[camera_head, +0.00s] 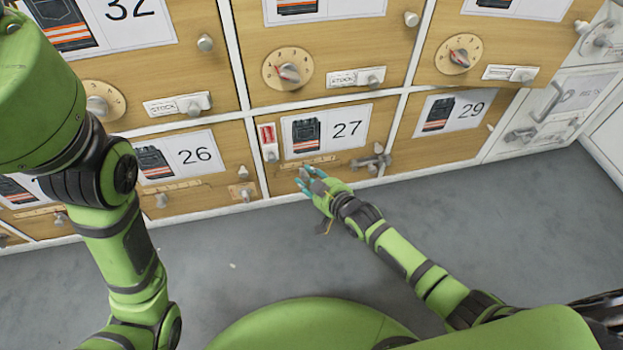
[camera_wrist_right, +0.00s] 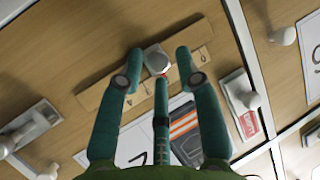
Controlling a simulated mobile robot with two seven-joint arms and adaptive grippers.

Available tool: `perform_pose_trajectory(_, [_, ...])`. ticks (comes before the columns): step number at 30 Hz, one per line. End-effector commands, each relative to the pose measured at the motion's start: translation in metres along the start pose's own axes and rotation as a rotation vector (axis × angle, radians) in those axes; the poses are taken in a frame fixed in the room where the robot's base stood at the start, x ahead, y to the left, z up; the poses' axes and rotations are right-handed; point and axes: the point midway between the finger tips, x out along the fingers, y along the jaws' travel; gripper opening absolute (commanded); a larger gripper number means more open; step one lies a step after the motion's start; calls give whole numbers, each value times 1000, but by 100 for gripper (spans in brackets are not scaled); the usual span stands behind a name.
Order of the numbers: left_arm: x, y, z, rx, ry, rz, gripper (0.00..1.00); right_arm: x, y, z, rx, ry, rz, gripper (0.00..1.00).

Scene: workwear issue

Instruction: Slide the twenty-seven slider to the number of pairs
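The drawer front (camera_head: 362,113) marked 27 is in the bottom row, with a card (camera_head: 347,129) showing dark workwear with orange stripes. Its slider scale (camera_head: 328,162) is a narrow wooden strip below the card; it also shows in the right wrist view (camera_wrist_right: 98,94). The slider's rounded grey knob (camera_wrist_right: 157,60) sits on the strip, right of its middle in that view. My right gripper (camera_head: 308,176) is at the strip. Its teal fingers (camera_wrist_right: 158,62) are spread open, with fingertips on either side of the knob; contact cannot be told. My left gripper is out of view.
A red-and-white slide switch (camera_head: 268,142) is left of the card, and a grey lever latch (camera_head: 374,161) is at right. Dials (camera_head: 287,70) are above. The grey floor (camera_head: 240,260) is clear.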

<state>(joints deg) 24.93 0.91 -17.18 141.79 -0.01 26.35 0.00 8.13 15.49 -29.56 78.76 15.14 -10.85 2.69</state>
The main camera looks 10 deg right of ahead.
Motion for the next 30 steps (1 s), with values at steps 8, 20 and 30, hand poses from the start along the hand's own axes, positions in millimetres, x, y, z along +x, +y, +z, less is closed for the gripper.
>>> perform_pose_trajectory(8, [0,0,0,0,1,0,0,0,0,2,1,-6,0,45])
perform_pose_trajectory(20, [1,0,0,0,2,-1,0,-41,0,4,1,-9,0,45])
perform_pose_trajectory(30, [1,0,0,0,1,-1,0,-103,0,2,0,-6,0,45])
